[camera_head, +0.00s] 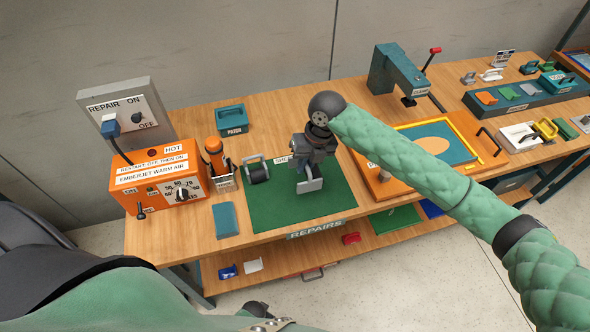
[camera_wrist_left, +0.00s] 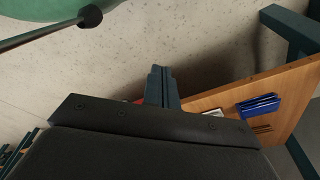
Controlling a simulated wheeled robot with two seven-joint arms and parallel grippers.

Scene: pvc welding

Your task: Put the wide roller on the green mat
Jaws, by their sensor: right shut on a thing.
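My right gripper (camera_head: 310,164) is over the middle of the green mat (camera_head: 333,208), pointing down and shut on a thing. A short pale grey bar (camera_head: 309,186) shows under its jaws, close to the mat; it may be the wide roller, but the gripper hides much of it and I cannot tell whether it touches the mat. A black drum in a pale grey frame (camera_head: 259,174) sits at the mat's back left, apart from the gripper. My left gripper (camera_wrist_left: 160,88) shows as dark narrow fingers in the left wrist view, away from the mat; its opening is unclear.
An orange heater box (camera_head: 158,184) and an orange-topped tool (camera_head: 214,152) stand left of the mat, with a blue block (camera_head: 225,220) in front. An orange tray (camera_head: 468,130) lies to the right, partly under my right arm. The mat's front is clear.

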